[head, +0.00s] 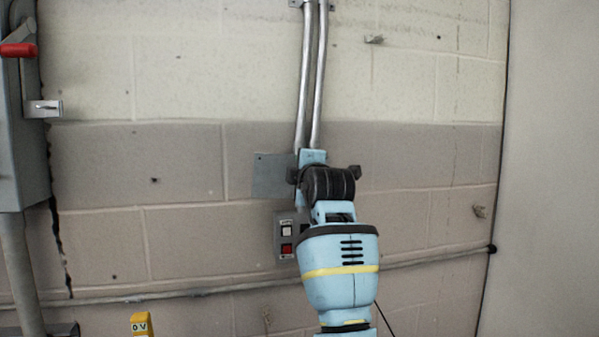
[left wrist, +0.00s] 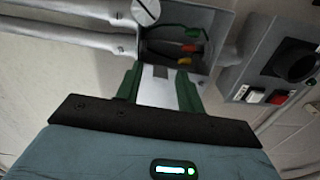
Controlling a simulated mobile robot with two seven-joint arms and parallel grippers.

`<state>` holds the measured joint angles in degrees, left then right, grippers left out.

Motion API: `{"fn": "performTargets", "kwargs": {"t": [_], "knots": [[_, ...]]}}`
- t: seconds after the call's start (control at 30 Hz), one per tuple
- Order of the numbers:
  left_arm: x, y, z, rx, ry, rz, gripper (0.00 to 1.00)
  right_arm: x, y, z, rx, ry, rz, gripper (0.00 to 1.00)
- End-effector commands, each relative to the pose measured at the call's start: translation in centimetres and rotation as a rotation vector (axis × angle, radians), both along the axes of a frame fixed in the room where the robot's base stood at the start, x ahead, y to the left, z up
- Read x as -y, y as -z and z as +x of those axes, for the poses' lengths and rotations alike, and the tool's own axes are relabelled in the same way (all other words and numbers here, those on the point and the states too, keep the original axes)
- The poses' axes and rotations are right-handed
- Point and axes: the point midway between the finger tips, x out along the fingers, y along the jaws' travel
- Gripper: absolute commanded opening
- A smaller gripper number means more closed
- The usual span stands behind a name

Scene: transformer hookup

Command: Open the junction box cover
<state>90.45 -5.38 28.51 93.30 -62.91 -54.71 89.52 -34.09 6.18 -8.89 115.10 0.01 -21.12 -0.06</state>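The junction box (left wrist: 208,78) is open-fronted in the left wrist view. Red, green and yellow wire ends show inside it. In the head view my arm hides it below the conduits. A flat grey plate (head: 271,177), which looks like its cover swung out to the left, shows beside my arm. My left gripper (left wrist: 160,88) has its green fingers spread at the edge of the box. A pale plate shows between them; I cannot tell whether they touch it. My right gripper is in neither view.
Two metal conduits (head: 312,80) run down the wall to the box. A button box (head: 284,236) with white and red buttons sits just below. A grey cabinet (head: 22,140) with a red handle stands at left. The wall right of my arm is largely clear.

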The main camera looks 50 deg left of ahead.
Motion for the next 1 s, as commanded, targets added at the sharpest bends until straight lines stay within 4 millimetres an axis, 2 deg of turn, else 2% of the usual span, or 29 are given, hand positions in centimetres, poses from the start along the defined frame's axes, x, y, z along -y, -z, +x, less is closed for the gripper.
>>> {"fn": "performTargets", "kwargs": {"t": [0.17,0.6,1.0], "knots": [[1.0,0.1,-0.3,0.000,0.003,0.001,0.38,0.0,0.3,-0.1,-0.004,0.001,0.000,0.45],[6.4,0.1,-3.2,0.000,0.002,0.000,0.38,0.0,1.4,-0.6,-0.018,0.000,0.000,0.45],[6.9,0.0,-3.6,0.000,-0.001,0.000,0.38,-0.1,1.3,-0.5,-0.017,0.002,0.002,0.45]]}}
